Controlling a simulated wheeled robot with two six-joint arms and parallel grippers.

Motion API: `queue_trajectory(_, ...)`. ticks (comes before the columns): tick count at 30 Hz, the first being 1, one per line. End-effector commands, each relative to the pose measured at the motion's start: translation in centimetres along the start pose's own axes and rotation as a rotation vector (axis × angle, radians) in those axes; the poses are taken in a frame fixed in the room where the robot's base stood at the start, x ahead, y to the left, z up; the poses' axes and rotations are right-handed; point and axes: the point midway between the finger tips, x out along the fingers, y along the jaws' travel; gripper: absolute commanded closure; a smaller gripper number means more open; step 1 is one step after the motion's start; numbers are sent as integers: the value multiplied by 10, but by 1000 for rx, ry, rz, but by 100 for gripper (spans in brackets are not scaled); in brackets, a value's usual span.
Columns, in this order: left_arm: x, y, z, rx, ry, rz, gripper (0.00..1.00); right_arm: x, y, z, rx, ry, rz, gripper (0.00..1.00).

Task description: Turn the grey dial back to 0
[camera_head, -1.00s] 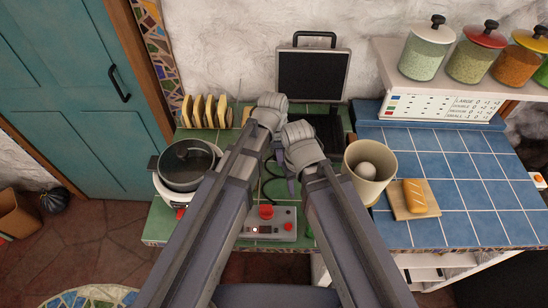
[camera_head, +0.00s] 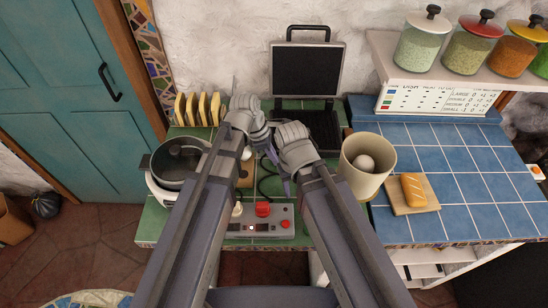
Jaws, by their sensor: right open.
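A grey control box (camera_head: 280,224) lies at the front edge of the green tiled counter. It carries a red knob (camera_head: 263,209), a small lit red light and, at its left end, a pale knob (camera_head: 238,210) partly beside my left arm. I cannot make out which part is the grey dial or its setting; my arms cover part of the box. My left gripper (camera_head: 263,140) is above the middle of the counter, behind the box; its jaws are too small to read. My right gripper (camera_head: 284,176) is open, lower and nearer the box, apart from it.
A pot (camera_head: 176,163) stands at left, with bread slices in a rack (camera_head: 198,110) behind. An open black press (camera_head: 306,75) stands at the back. A cream bin (camera_head: 366,165) holding an egg and a board (camera_head: 427,203) with a loaf are at right.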

Motion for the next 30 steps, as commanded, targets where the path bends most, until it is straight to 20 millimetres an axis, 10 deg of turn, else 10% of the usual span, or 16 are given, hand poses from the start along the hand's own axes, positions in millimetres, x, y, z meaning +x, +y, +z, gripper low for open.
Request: queue_trajectory(30, 10, 0, -9, -1, 0, -2, 100, 12, 0, 3, 0, -6, 3, 51)
